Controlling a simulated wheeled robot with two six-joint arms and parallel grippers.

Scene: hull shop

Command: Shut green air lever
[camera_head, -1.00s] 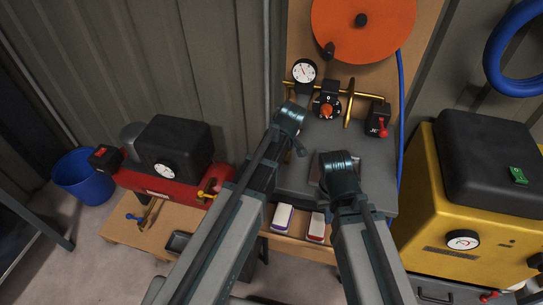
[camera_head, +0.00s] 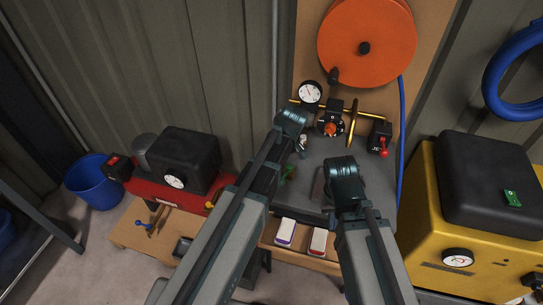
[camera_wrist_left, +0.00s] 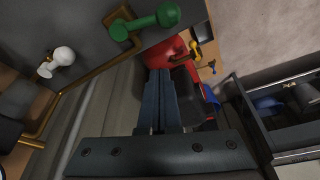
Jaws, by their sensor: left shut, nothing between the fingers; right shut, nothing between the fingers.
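The green lever (camera_head: 288,173) shows as a small green piece at the left edge of the grey bench panel, partly hidden by my left arm. In the left wrist view the green lever (camera_wrist_left: 145,22) is larger, with a rounded knob and a handle beside a brass pipe. My left gripper (camera_wrist_left: 160,75) is shut and empty, apart from the lever and below it in that picture. Its fingers are hidden in the head view. My right gripper (camera_head: 326,188) is low over the grey panel, shut and empty; its fingers are mostly hidden behind the wrist.
A white-knobbed lever (camera_wrist_left: 60,58) is near the green one. A red compressor (camera_head: 165,190) stands left, a yellow machine (camera_head: 470,215) right.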

